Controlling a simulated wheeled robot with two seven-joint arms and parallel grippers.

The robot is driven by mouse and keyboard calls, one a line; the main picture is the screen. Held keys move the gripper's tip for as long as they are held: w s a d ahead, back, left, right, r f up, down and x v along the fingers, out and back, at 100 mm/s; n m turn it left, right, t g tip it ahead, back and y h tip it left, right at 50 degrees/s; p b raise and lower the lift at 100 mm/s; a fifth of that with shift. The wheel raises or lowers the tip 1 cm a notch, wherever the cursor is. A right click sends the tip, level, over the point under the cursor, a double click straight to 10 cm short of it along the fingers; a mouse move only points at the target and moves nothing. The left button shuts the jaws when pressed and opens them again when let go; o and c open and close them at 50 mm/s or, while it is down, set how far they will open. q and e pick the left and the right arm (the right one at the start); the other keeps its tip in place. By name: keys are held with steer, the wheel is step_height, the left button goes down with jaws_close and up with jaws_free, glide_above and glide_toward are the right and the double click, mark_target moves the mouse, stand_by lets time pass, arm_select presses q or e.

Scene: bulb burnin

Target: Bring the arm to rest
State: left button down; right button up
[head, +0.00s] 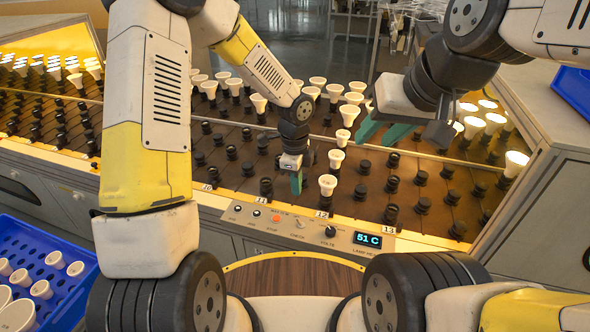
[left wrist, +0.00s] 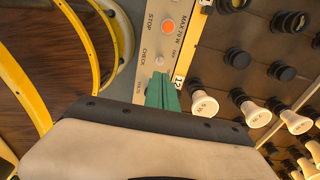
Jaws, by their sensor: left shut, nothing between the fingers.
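My left gripper (head: 296,184) hangs over the front edge of the burn-in board (head: 236,180), between the labels 11 and 12. Its green fingers are together and hold nothing. In the left wrist view the closed fingers (left wrist: 162,92) appear beside the control panel (left wrist: 150,55) and the label 12. A white bulb (head: 328,184) stands in a socket just right of the left gripper, apart from it in the head view. My right gripper (head: 385,132) is at the upper right above the board, its teal fingers spread with nothing seen between them.
Many white bulbs and dark empty sockets fill the board. The panel's display (head: 367,239) reads 51 C. A blue crate (head: 75,299) with white bulbs is at the lower left. Another blue bin (head: 574,92) is at the right edge. Lit bulbs (head: 495,121) stand at the right.

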arm_select(q)
steer(key=s+a+r+n+t, duration=0.1)
steer(key=s+a+r+n, duration=0.1)
steer(key=a+r+n, duration=0.5)
steer(key=s+a+r+n+t, duration=0.2)
steer(key=s+a+r+n, duration=0.1)
steer(key=r, duration=0.8)
steer(key=s+a+r+n+t+h, duration=0.1)
steer(key=s+a+r+n+t, duration=0.2)
steer(key=s+r+n, duration=0.6)
steer(key=s+a+n, duration=0.1)
steer(key=s+n, duration=0.1)
steer(key=s, duration=0.1)
steer(key=shift+s+a+r+h, duration=0.15)
steer(key=shift+a+r+h, duration=0.25)
